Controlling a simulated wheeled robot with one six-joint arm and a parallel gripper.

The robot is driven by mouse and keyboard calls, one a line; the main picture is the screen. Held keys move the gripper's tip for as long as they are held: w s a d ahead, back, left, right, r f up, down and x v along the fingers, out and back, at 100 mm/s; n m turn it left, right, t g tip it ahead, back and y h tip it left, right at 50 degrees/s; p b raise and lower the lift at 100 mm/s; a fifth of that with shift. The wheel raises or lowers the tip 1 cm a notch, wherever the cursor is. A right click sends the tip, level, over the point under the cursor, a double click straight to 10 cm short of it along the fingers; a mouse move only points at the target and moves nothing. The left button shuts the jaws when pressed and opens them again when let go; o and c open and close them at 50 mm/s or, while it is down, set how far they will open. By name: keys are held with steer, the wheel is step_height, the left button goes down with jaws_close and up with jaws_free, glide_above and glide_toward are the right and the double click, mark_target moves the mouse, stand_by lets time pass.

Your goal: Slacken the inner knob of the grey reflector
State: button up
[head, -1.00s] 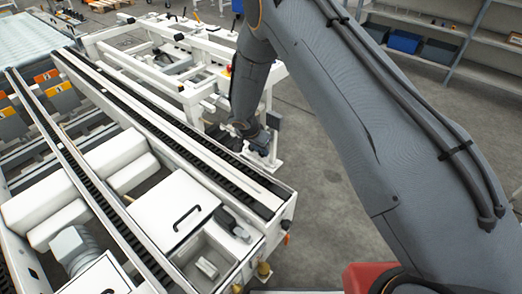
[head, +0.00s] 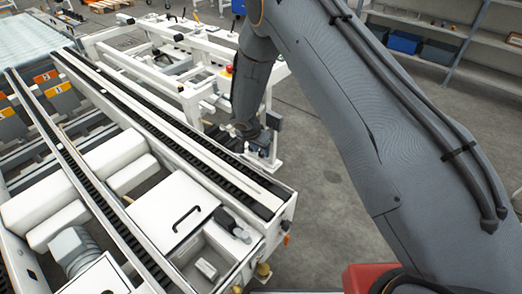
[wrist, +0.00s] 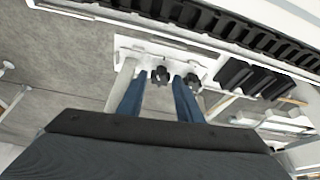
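In the wrist view my gripper (wrist: 159,82) points at a white bracket plate (wrist: 128,44) beside the conveyor's side rail. Its two blue fingers are apart. One black lobed knob (wrist: 161,74) shows between the fingertips; I cannot tell whether they touch it. A second black knob (wrist: 193,83) shows just right of the right finger. I cannot make out the grey reflector clearly.
The white conveyor frame (head: 274,196) with black chain tracks runs close beside my gripper. In the wrist view a black ribbed block (wrist: 250,78) sits right of the knobs. Shelves with blue bins (head: 405,42) stand at the back right. The floor (head: 315,150) between is clear.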

steer(key=b+v, duration=0.1)
steer(key=v, duration=0.6)
steer(key=shift+s+r, duration=0.15)
steer(key=shift+r, duration=0.2)
steer(key=shift+o, duration=0.3)
steer(key=shift+a, duration=0.1)
steer(key=shift+o, duration=1.1)
steer(key=m+g+h+p, duration=0.1)
steer(key=m+g+h, duration=0.15)
steer(key=m, duration=0.75)
glide_above(257, 158)
steer(key=shift+g, duration=0.35)
steer(key=shift+w+d+f, duration=0.1)
steer(key=shift+d+f, duration=0.05)
steer(key=shift+f, duration=1.05)
steer(key=shift+w+d+f, duration=0.1)
steer(key=shift+f, duration=1.15)
steer(key=shift+w+d+f, duration=0.1)
steer(key=shift+d+f, duration=0.05)
steer(key=shift+f, duration=1.05)
